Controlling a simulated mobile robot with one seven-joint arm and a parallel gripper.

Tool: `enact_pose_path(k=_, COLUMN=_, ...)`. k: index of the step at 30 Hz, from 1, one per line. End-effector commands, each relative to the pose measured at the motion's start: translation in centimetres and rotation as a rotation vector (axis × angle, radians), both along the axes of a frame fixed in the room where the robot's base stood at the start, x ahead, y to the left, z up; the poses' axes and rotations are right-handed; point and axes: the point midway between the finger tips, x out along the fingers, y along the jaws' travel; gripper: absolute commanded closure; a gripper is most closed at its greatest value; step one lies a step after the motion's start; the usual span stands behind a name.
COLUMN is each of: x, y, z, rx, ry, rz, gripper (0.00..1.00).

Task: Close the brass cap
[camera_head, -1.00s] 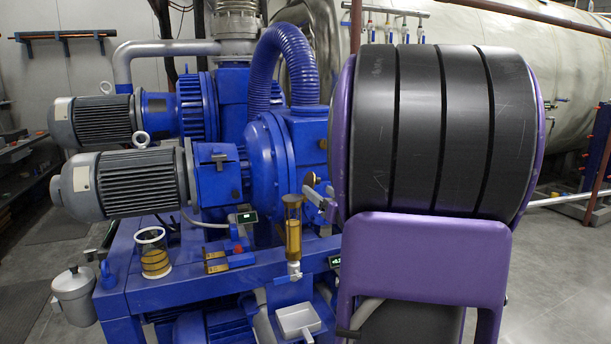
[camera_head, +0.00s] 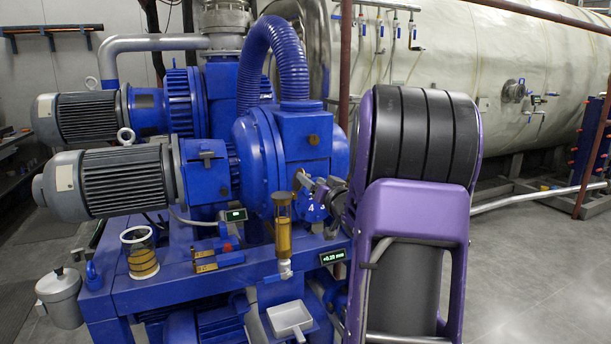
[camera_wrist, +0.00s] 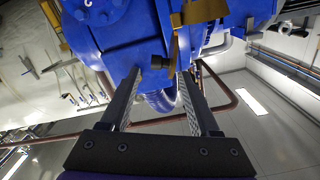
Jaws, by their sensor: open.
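A brass piece (camera_wrist: 200,12), which looks like the cap, shows at the top of the wrist view against the blue pump housing. A narrow brass strip hangs below it, close to my right finger. I cannot tell how far the cap stands open. My gripper (camera_wrist: 160,73) is open and empty, with its two dark fingers apart and pointing at the housing. A small dark brass plug (camera_wrist: 160,62) shows beyond the gap between the fingertips. In the head view my gripper (camera_head: 304,181) is at the pump's front face, and the cap is hard to make out there.
A brass-coloured sight glass (camera_head: 284,228) stands just below my gripper. A blue disc marked 4 (camera_head: 314,208) is close beside it. A glass jar (camera_head: 140,253), brass blocks (camera_head: 215,263) and a white tray (camera_head: 290,320) are on or near the blue frame. Open floor lies at right.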

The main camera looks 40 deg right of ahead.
Motion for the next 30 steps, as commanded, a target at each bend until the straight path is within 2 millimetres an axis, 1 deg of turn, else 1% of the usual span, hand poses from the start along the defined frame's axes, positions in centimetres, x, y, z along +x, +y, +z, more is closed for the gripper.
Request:
enact_pose_path(k=1, x=1.1, y=-0.2, z=0.0, rx=0.0, ry=-0.001, rz=0.002, gripper=0.38)
enact_pose_path(k=3, x=2.3, y=-0.5, z=0.0, rx=0.001, ry=-0.001, rz=0.001, gripper=0.38)
enact_pose_path(k=6, x=3.6, y=-0.9, z=0.0, rx=0.001, ry=-0.001, rz=0.001, gripper=0.38)
enact_pose_path(k=9, x=4.5, y=-1.1, z=0.0, rx=0.0, ry=0.0, rz=0.001, gripper=0.38)
enact_pose_path(k=13, x=5.1, y=-1.2, z=0.0, rx=0.0, ry=0.0, rz=0.0, gripper=0.38)
enact_pose_path(k=20, x=5.2, y=-1.2, z=0.0, rx=0.0, ry=0.0, rz=0.0, gripper=0.38)
enact_pose_path(k=21, x=5.2, y=-1.2, z=0.0, rx=0.0, ry=0.0, rz=0.0, gripper=0.39)
enact_pose_path(k=23, x=5.1, y=-1.3, z=0.0, rx=0.0, ry=0.0, rz=-0.001, gripper=0.5)
enact_pose_path(k=27, x=5.1, y=-1.3, z=0.0, rx=0.0, ry=0.0, rz=-0.001, gripper=0.75)
enact_pose_path(k=29, x=5.1, y=-1.3, z=0.0, rx=0.0, ry=0.0, rz=-0.001, gripper=0.86)
enact_pose_path(k=30, x=5.1, y=-1.3, z=0.0, rx=0.0, ry=0.0, rz=-0.001, gripper=0.93)
